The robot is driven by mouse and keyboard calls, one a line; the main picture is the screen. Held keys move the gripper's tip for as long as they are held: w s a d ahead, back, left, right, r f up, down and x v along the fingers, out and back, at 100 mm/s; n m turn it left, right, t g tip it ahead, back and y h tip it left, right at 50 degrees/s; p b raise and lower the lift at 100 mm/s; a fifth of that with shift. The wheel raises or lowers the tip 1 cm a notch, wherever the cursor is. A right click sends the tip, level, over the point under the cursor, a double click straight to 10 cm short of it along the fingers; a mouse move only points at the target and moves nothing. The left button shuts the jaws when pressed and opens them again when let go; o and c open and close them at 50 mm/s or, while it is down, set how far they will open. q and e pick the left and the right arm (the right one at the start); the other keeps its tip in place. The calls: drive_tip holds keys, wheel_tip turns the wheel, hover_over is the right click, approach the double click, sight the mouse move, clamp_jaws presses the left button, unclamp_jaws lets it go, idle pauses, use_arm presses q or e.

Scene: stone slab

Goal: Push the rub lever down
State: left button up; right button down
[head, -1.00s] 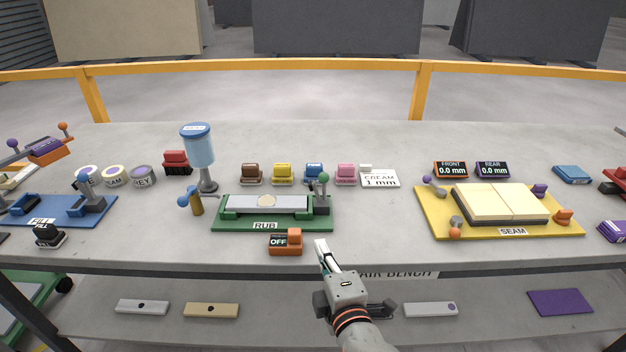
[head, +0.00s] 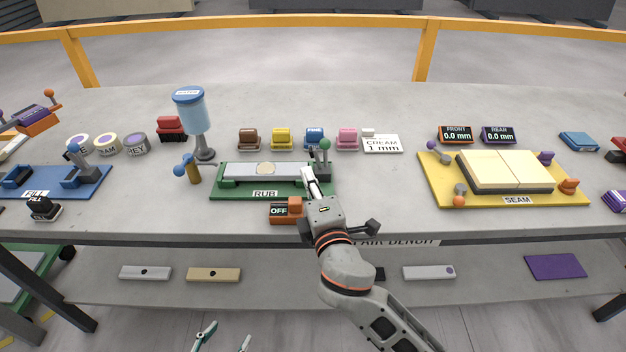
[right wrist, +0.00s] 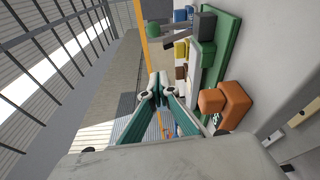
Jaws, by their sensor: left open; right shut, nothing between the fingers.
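The rub lever has a green ball (head: 325,144) on a grey arm. It stands raised at the right end of the green RUB board (head: 225,194); a grey slab lies in the board's holder. In the right wrist view the lever's green ball (right wrist: 153,30) shows at the top, beyond the fingertips. My right gripper (head: 309,174) is shut and empty, just left of and nearer than the lever in the head view; contact is not visible. Its shut fingers also show in the right wrist view (right wrist: 158,92). My left gripper (head: 225,338) is open and empty at the bottom edge, below the bench top.
An orange block with an OFF display (head: 285,210) sits in front of the RUB board, close to my right wrist. A blue dispenser (head: 190,110) stands left of the board. Coloured blocks (head: 282,139) line its back. The yellow SEAM board (head: 440,190) is to the right.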

sight(317, 154)
drive_tip(key=w, duration=0.5)
drive_tip(key=w+d, duration=0.1)
drive_tip(key=w, duration=0.1)
drive_tip(key=shift+w+r+p, duration=0.1)
drive_tip(key=shift+w+p, duration=0.1)
drive_tip(key=shift+p, duration=0.1)
drive_tip(key=shift+w+d, duration=0.3)
drive_tip(key=shift+d, duration=0.25)
